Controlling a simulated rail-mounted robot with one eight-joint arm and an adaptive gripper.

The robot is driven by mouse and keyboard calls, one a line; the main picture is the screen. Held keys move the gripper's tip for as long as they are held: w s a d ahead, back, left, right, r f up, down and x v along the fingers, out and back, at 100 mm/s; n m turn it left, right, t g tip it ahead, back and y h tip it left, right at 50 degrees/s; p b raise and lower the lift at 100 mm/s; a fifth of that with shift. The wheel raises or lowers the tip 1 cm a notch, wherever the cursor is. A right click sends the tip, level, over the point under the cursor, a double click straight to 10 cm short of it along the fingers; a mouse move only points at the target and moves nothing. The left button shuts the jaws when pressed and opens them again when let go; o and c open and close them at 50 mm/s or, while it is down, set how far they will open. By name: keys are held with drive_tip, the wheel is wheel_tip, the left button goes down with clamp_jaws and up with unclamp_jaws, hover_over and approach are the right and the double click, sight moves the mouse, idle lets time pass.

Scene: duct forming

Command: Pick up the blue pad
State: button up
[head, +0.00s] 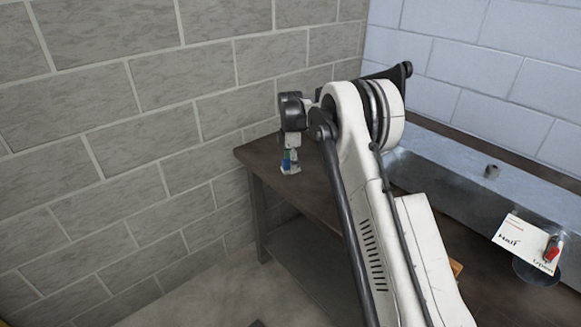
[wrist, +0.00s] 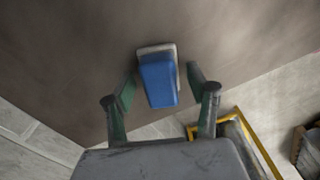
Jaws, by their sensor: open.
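The blue pad (wrist: 158,82) lies on the brown tabletop (wrist: 70,50) in the wrist view, with a pale grey part showing at its far end. My gripper (wrist: 161,78) is open, with one green finger on each side of the pad. A gap shows between the pad and each finger, and I cannot tell the gripper's height above it. In the head view, my gripper (head: 290,168) is over the table's far left corner, and a small patch of blue shows at it. The pad is mostly hidden there.
A metal trough (head: 450,175) runs along the right wall. A card (head: 515,240) marked "Half" and "Open" with a red lever (head: 552,248) is at the right. Block walls (head: 110,120) stand close behind the table. A yellow frame (wrist: 258,150) is on the floor.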

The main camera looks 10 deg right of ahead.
sight(289, 160)
drive_tip(key=shift+f, duration=0.1)
drive_tip(key=shift+c, duration=0.6)
clamp_jaws()
drive_tip(key=shift+r, duration=0.4)
drive_tip(key=r, duration=0.3)
drive_tip(key=shift+s+a+r, duration=0.2)
drive_tip(key=shift+a+r, duration=0.15)
drive_tip(key=shift+r, duration=0.05)
drive_tip(key=s+a+r, duration=0.6)
drive_tip(key=a, duration=0.3)
drive_tip(key=shift+r, duration=0.2)
drive_tip(key=shift+a, duration=0.1)
